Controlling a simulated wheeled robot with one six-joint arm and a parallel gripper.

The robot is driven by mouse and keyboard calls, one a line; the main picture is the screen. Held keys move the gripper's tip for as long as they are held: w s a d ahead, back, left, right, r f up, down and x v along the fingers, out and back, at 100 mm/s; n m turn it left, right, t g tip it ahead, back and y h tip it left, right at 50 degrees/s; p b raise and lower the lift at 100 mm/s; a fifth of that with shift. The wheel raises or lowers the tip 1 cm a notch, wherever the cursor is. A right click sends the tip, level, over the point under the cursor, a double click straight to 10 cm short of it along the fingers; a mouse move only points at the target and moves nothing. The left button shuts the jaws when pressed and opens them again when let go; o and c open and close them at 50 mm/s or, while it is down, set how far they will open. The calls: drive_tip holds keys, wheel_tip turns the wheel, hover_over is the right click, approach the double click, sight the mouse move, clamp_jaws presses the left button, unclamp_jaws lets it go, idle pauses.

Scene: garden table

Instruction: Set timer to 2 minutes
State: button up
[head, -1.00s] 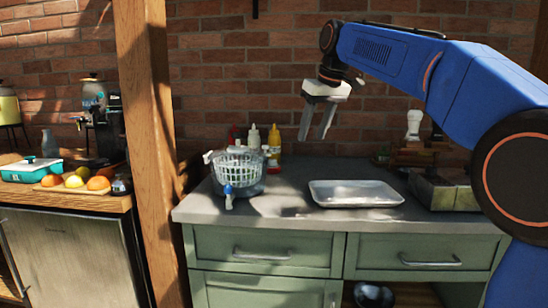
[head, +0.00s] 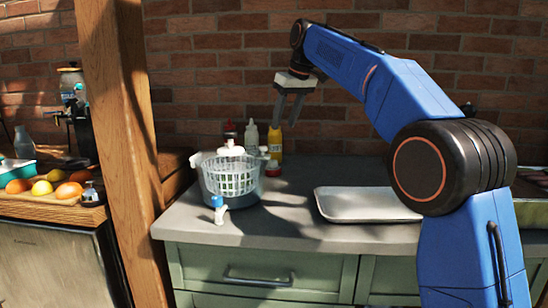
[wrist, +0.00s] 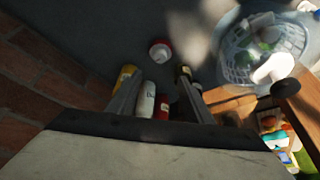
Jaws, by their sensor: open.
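A small round red thing with a white top (head: 273,168) stands on the grey counter beside the bottles, and it also shows in the wrist view (wrist: 160,52). It may be the timer; I cannot read any dial or marks on it. My gripper (head: 284,122) is open and empty, pointing down in the air above the back of the counter. In the wrist view the gripper's two fingers (wrist: 160,82) are spread apart, with the red thing beyond their tips and not touched.
A white basket (head: 232,180) in a clear bowl, a white bottle with a blue cap (head: 219,212), a yellow bottle (head: 275,140), a white bottle (head: 251,138) and a metal tray (head: 365,205) stand on the counter (head: 285,215). A wooden post (head: 120,120) rises at left.

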sight(272, 161)
drive_tip(key=x, duration=1.5)
drive_tip(key=shift+d+f, duration=0.1)
drive_tip(key=shift+d, duration=0.05)
drive_tip(key=shift+c, duration=0.7)
drive_tip(key=c, duration=0.9)
